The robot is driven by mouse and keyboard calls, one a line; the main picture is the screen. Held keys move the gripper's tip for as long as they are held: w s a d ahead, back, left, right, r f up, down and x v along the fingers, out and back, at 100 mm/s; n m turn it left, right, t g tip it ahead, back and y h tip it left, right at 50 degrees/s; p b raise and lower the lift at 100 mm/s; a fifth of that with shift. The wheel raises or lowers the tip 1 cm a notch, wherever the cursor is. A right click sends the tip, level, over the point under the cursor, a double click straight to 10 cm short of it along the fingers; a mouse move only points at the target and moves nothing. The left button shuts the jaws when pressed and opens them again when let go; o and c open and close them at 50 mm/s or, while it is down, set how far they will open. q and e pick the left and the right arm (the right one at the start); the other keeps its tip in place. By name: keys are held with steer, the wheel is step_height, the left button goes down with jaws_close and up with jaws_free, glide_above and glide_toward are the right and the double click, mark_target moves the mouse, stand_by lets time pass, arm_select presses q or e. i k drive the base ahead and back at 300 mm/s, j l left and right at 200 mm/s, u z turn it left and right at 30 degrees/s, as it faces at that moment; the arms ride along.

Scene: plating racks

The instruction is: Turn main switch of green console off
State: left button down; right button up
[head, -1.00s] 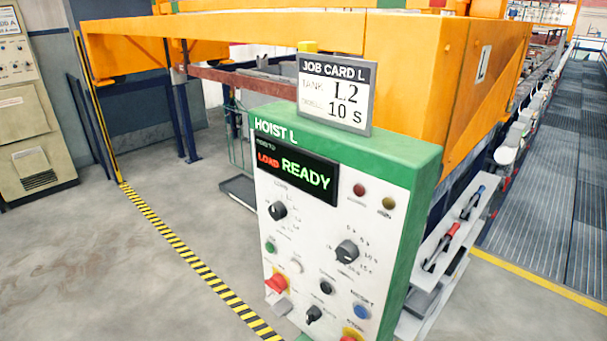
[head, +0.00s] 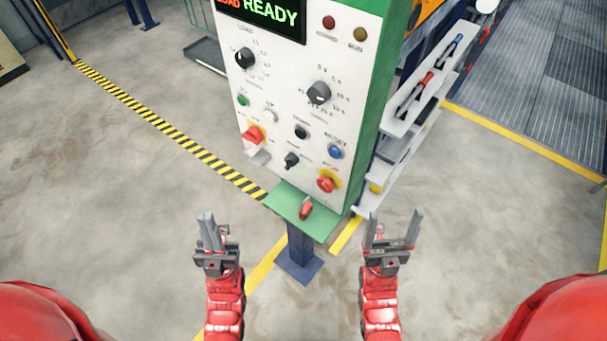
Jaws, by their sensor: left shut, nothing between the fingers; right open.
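The green console (head: 365,110) stands ahead in the head view, its white front panel facing me. A red rotary handle on a yellow plate (head: 252,135) sits at the panel's lower left and looks like the main switch; its exact setting is too small to read. The lit display (head: 265,14) reads READY in green, partly cut off by the top edge. My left gripper (head: 211,216) is shut and empty, below and left of the panel, apart from it. My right gripper (head: 394,216) is open and empty, below and right of the console.
The panel also carries a red stop button (head: 326,183), a blue button (head: 335,152) and black knobs (head: 319,93). A small green ledge (head: 285,200) below holds a red item (head: 306,208). A rack with tools (head: 411,125) stands at right.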

mark_target(253, 135)
steer(key=j+u, duration=0.5)
steer(key=i+j+u, duration=0.1)
steer(key=j+u, duration=0.2)
steer(key=u, duration=0.2)
